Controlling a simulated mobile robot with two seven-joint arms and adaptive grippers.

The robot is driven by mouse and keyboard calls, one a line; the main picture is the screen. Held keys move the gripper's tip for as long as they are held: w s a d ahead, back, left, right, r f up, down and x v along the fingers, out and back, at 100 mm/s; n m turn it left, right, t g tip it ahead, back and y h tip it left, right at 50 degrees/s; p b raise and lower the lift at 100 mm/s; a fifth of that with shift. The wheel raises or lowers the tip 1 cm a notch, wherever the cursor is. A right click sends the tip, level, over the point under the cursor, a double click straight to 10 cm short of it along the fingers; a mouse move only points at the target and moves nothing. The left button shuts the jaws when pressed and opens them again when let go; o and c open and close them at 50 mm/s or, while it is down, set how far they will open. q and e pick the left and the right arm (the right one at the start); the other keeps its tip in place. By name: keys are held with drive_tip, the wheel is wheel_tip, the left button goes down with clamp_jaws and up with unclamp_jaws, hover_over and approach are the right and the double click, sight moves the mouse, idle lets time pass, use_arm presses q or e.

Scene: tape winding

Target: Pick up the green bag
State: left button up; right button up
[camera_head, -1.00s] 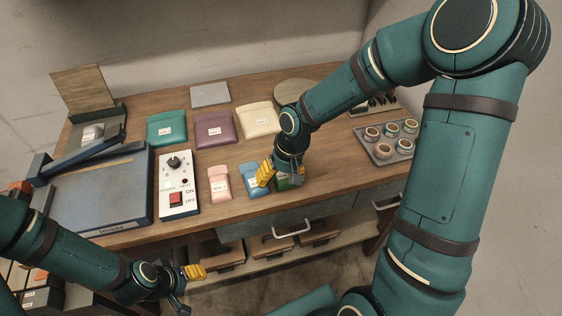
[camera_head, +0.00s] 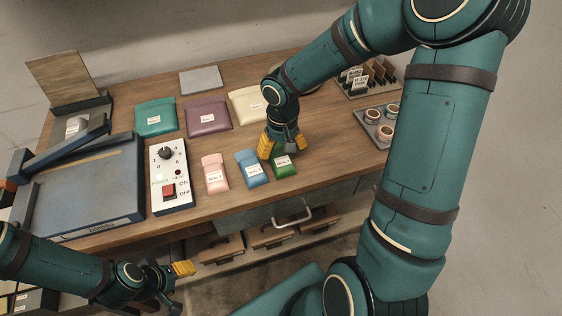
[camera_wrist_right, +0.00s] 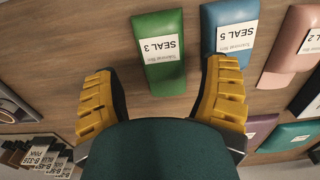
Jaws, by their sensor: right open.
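The small green bag (camera_head: 284,167), labelled SEAL 3, lies flat on the wooden table at the right end of the row of small bags. My right gripper (camera_head: 278,149) is open and empty, over the table just behind the bag, partly covering its back edge. In the right wrist view the green bag (camera_wrist_right: 162,72) lies ahead, between the lines of the two yellow-padded fingers (camera_wrist_right: 158,88) and apart from them. The blue bag (camera_wrist_right: 230,38) is close beside it, in line with one finger. My left gripper (camera_head: 178,284) is open and empty, low at the front left.
The blue bag (camera_head: 252,169) and pink bag (camera_head: 215,172) lie left of the green one. Larger teal (camera_head: 154,119), purple (camera_head: 207,117) and cream (camera_head: 246,104) bags lie behind. A switch box (camera_head: 171,177) stands left; a tape-roll tray (camera_head: 372,121) stands right.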

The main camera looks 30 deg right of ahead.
sight(281, 158)
wheel_tip(281, 158, down, 4)
drive_tip(key=shift+w+r+b, duration=0.1)
drive_tip(key=shift+w+b, duration=0.05)
drive_tip(key=shift+b, duration=0.4)
drive_tip(key=shift+s+f, duration=0.2)
drive_tip(key=shift+f, duration=0.4)
drive_tip(key=shift+w+f, duration=0.15)
drive_tip(key=shift+w, duration=0.15)
drive_tip(key=c, duration=1)
